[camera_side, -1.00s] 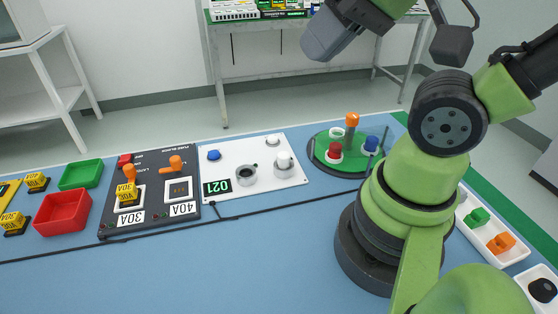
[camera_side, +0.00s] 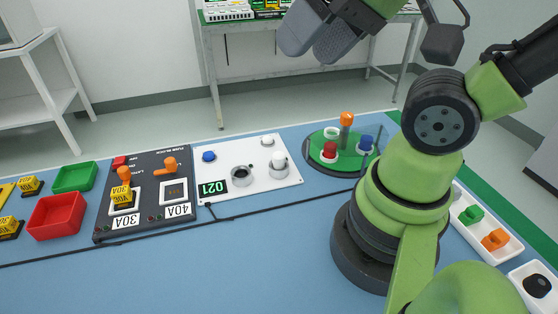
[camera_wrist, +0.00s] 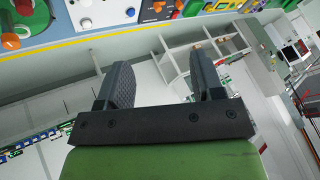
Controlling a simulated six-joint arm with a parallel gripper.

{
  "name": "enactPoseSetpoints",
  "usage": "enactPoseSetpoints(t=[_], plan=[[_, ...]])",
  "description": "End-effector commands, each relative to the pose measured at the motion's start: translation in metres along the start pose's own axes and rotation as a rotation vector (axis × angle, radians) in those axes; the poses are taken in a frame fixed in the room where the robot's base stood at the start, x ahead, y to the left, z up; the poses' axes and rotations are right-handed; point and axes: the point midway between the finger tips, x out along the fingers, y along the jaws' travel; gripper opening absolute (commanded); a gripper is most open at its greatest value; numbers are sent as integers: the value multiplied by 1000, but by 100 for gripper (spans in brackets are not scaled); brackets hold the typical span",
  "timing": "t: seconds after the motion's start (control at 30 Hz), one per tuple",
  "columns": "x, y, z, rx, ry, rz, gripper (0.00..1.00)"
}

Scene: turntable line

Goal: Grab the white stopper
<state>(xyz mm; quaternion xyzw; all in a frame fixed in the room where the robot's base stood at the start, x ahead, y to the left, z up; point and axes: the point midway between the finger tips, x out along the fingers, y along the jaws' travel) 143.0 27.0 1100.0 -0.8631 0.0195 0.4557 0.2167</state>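A green turntable (camera_side: 352,152) stands at the right end of the line. It carries a white round piece (camera_side: 331,132), a red stopper (camera_side: 329,151), a blue stopper (camera_side: 366,142) and an orange post (camera_side: 346,120). The white piece is small; I cannot tell whether it is the white stopper or an empty white seat. My gripper (camera_side: 314,38) is high above and behind the turntable, far from it. In the wrist view my gripper (camera_wrist: 162,85) is open with nothing between its fingers. The turntable (camera_wrist: 147,12) shows there only partly at the top edge.
A white panel (camera_side: 225,160) with a white knob (camera_side: 279,161), a grey dial and a display is left of the turntable. A black fuse panel (camera_side: 148,208), a red bin (camera_side: 57,215) and a green bin (camera_side: 75,177) are farther left. A white tray (camera_side: 492,240) stands at right.

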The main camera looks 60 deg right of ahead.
Motion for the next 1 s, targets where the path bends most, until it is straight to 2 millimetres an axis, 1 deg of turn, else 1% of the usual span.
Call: enactPoseSetpoints(t=[0.3,0.37,0.47,0.57,0.6,0.73,0.87,0.9,1.0], plan=[[2,1,-2,-9,-7,9,61],[6,3,-6,-28,-21,28,61],[20,10,-18,-92,-68,81,61],[42,24,-33,-190,-145,145,61],[53,30,-39,-234,-179,167,61],[88,57,-51,-374,-304,216,61],[123,88,-54,-509,-438,227,61],[134,98,-53,-545,-476,223,61],[155,118,-49,-624,-556,206,61]])
